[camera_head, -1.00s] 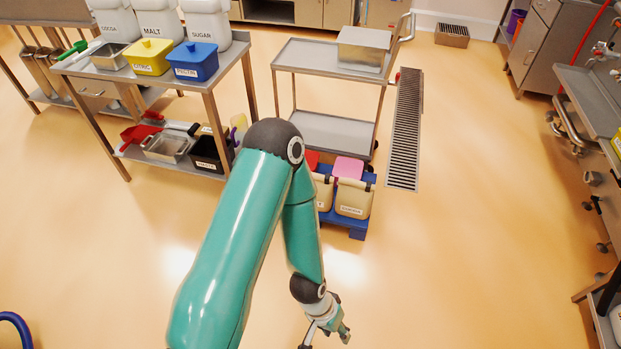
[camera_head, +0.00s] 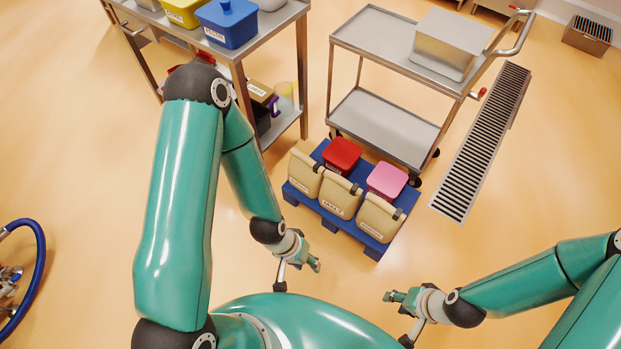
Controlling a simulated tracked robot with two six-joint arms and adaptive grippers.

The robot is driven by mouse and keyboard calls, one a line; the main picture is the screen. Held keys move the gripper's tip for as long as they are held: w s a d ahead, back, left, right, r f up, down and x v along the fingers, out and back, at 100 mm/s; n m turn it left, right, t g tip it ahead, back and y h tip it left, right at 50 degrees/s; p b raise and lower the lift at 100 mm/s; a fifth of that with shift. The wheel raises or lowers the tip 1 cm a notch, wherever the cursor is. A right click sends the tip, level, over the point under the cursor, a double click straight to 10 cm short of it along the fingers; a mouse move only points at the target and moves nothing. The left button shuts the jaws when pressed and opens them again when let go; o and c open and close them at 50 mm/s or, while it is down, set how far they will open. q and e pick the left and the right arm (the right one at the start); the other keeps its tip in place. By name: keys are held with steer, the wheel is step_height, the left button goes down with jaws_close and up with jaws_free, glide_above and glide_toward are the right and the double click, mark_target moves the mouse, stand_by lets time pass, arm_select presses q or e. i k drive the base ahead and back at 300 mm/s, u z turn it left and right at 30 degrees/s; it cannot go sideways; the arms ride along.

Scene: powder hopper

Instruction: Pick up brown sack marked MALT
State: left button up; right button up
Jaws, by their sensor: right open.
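Three tan-brown sacks stand in a row along the near side of a blue pallet (camera_head: 329,222) on the floor. The middle sack (camera_head: 341,195) has a white label that seems to read MALT, though it is small. One sack (camera_head: 305,174) is left of it and another (camera_head: 381,218) right of it; their labels are hard to read. My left gripper (camera_head: 298,276) is open and empty, below and left of the middle sack in the picture, apart from the pallet. My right gripper (camera_head: 394,318) is open and empty, further below and right of the sacks.
A red tub (camera_head: 342,154) and a pink tub (camera_head: 387,181) sit behind the sacks on the pallet. A steel cart (camera_head: 386,125) stands behind, a steel table (camera_head: 284,17) at upper left. A floor drain (camera_head: 482,142) lies right. A blue hose (camera_head: 40,262) is far left.

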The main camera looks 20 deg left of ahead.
mark_target(340, 197)
steer(key=u, duration=0.45)
steer(key=i, duration=0.95)
steer(key=u, duration=0.65)
steer(key=k, duration=0.8)
steer(key=u, duration=0.25)
steer(key=i, duration=0.85)
steer(key=z, duration=0.1)
